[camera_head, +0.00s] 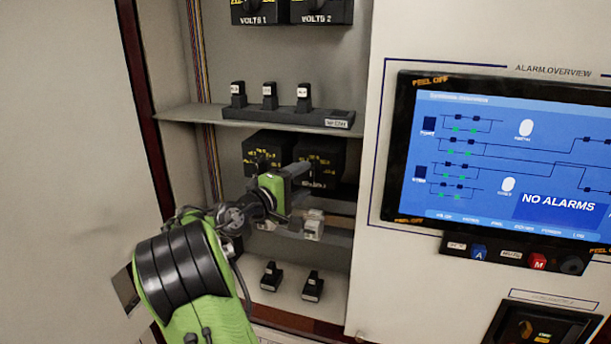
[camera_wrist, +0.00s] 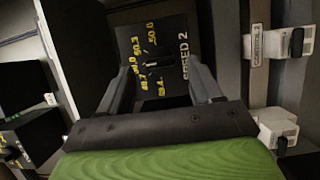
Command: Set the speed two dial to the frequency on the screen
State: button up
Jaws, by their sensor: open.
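The speed two dial (camera_wrist: 160,50) is a black unit with yellow numbers and the label SPEED 2, seen sideways in the wrist view. In the head view it is the right one (camera_head: 322,150) of two black units on the middle shelf, partly hidden by my gripper. My gripper (camera_head: 300,178) is open in front of it. In the wrist view its two fingers (camera_wrist: 162,78) stand apart on either side of the dark knob area; contact cannot be told.
The other black dial unit (camera_head: 262,148) stands close on the left. A row of black switches (camera_head: 270,108) sits on the shelf above. White breakers (camera_head: 313,226) lie just below my gripper, with two black switches (camera_head: 271,275) lower down. The cabinet walls bound both sides.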

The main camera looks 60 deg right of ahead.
aim_at(313, 175)
jog(key=shift+x, duration=1.15)
jog(key=shift+a, duration=0.1)
jog(key=shift+c, duration=1.3)
jog(key=c, duration=0.8)
jog(key=m+t+y, duration=0.1)
jog(key=m, duration=0.2)
jog(key=shift+r, duration=0.1)
jog(key=shift+m+t+y+b, duration=0.5)
jog(key=shift+m+y+b, duration=0.3)
jog(key=shift+m, duration=0.8)
jog(key=shift+r, duration=0.1)
